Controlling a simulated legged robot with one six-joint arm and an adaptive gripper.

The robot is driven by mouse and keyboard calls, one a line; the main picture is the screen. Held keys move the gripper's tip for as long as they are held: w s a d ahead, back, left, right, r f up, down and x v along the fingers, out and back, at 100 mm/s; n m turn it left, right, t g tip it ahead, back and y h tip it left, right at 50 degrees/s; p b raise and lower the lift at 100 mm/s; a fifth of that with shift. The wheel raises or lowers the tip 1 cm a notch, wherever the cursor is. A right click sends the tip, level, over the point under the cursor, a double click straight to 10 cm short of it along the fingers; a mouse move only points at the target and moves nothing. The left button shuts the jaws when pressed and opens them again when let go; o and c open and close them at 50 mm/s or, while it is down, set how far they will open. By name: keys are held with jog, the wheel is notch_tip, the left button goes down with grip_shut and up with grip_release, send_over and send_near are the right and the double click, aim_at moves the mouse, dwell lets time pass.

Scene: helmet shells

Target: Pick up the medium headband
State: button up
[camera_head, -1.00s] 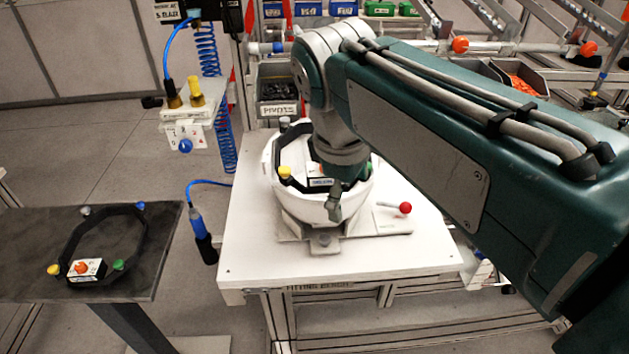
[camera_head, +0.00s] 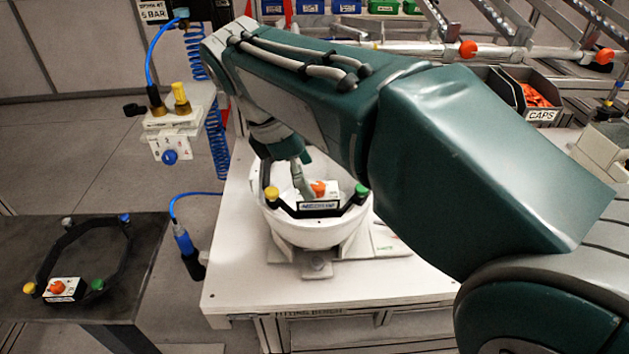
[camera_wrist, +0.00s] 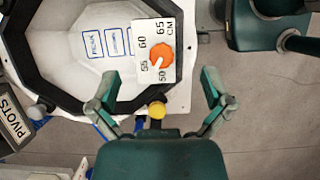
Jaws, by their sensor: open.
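A black octagonal headband (camera_head: 283,207) sits inside the white helmet shell (camera_head: 310,236) on the bench. It has a white dial plate with an orange knob, yellow and green corner knobs, and a front label too small to read surely. In the wrist view this headband (camera_wrist: 30,75) lies ahead of my gripper, its dial plate (camera_wrist: 157,50) marked 50 to 65 CM. A second black headband (camera_head: 117,255) lies on the dark table at left.
The white bench (camera_head: 235,270) carries the shell on a stand. The dark table (camera_head: 140,290) is at left. A valve unit (camera_head: 178,118) with blue hoses hangs behind the bench's left side. A caps bin (camera_head: 535,100) stands at back right. A PIVOTS bin (camera_wrist: 13,125) shows in the wrist view.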

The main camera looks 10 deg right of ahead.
jog(key=x, duration=0.4)
jog(key=shift+w+f, duration=0.3)
jog(key=shift+f, duration=0.15)
jog(key=shift+a, duration=0.1)
jog(key=c, duration=1.2)
